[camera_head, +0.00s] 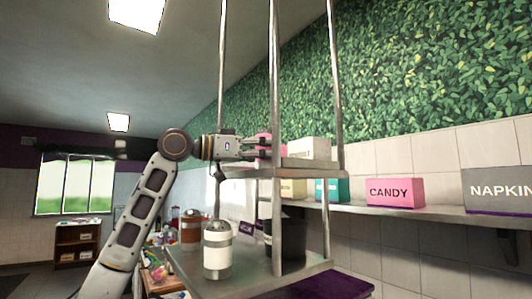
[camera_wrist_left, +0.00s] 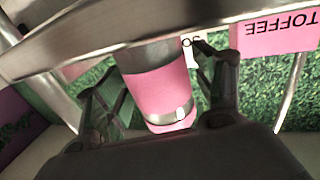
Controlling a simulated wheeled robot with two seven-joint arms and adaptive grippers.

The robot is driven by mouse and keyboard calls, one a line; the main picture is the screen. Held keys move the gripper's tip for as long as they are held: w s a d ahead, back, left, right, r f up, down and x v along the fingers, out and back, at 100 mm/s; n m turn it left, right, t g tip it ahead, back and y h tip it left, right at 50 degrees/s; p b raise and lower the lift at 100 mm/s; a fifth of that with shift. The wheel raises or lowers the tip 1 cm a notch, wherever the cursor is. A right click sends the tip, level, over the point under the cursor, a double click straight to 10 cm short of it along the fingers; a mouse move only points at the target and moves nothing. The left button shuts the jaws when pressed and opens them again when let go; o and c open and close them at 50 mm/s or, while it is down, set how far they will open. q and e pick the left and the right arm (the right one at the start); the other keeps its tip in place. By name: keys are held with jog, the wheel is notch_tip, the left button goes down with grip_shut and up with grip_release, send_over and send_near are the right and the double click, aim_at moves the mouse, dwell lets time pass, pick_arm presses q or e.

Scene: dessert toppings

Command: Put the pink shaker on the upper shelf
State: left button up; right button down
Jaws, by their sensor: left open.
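The pink shaker (camera_wrist_left: 160,92), with a pink body and metal bands, lies between the fingers of my left gripper (camera_wrist_left: 160,100) in the left wrist view. One end of it meets the curved metal rim of the shelf (camera_wrist_left: 110,40). In the head view my left gripper (camera_head: 262,148) is at the upper shelf (camera_head: 315,163) of the metal stand. A pink patch shows by its fingers, but I cannot tell whether it is the shaker. The fingers are open around the shaker; contact is unclear. My right gripper is not seen.
A white box (camera_head: 310,149) is on the upper shelf. A white shaker (camera_head: 217,250), a brown shaker (camera_head: 190,226) and a dark container (camera_head: 292,240) stand on the lower shelf (camera_head: 245,278). Metal posts (camera_head: 274,60) rise close to the gripper.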

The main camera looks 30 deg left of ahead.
pick_arm(q)
jog(key=shift+r, duration=0.15)
jog(key=shift+s+a, duration=0.15)
jog(key=b+v, duration=0.3)
jog(key=v, duration=0.8)
jog(key=shift+s+a, duration=0.2)
jog(key=shift+s, duration=0.05)
